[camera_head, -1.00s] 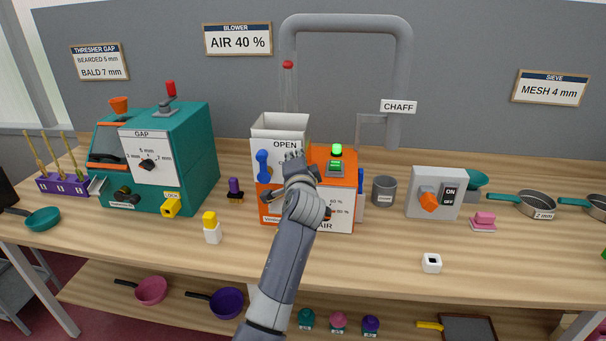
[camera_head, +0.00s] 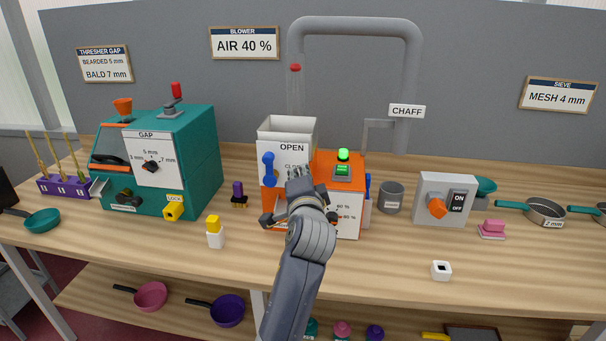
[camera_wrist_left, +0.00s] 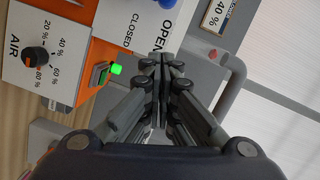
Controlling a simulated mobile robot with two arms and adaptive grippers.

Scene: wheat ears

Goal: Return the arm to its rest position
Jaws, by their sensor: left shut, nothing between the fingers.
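My left gripper (camera_head: 299,181) is shut and empty in front of the orange and white blower (camera_head: 343,203), its arm rising from the bottom of the head view. In that view it covers part of the blower's front. In the left wrist view the closed fingers (camera_wrist_left: 161,65) point toward the blower panel, beside the lit green button (camera_wrist_left: 115,69) and the OPEN/CLOSED label. The AIR dial (camera_wrist_left: 36,60) shows at the left there. I cannot tell from these views whether the fingers touch the blower. My right gripper is not in view.
The teal thresher (camera_head: 187,160) stands left on the table and the grey switch box (camera_head: 433,198) right. A grey cup (camera_head: 392,198), a yellow-and-white bottle (camera_head: 215,233) and a small white block (camera_head: 441,270) stand near. The table's front right is mostly clear.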

